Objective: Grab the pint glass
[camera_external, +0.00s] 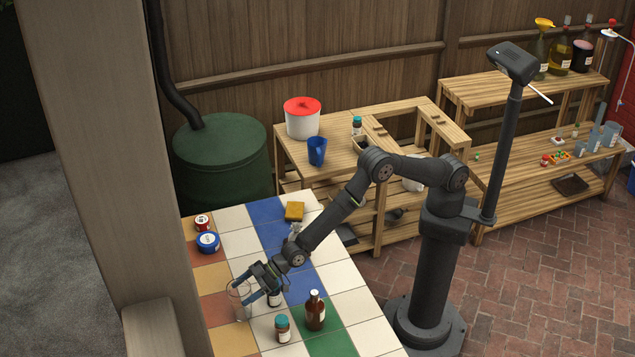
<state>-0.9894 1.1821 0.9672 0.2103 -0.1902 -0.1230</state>
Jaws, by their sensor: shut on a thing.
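The pint glass (239,304) is clear and stands upright at the left part of the tiled table (341,280). My gripper (243,291) reaches down to it from the right, with its fingers at the upper part of the glass, and is shut on it. The glass is thin and see-through, so its exact outline and its contact with the table are hard to make out.
A brown bottle (315,311) and a small jar (282,328) stand nearer the front. A blue tin (208,242), a red tin (202,222) and a yellow sponge (294,211) are farther back.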

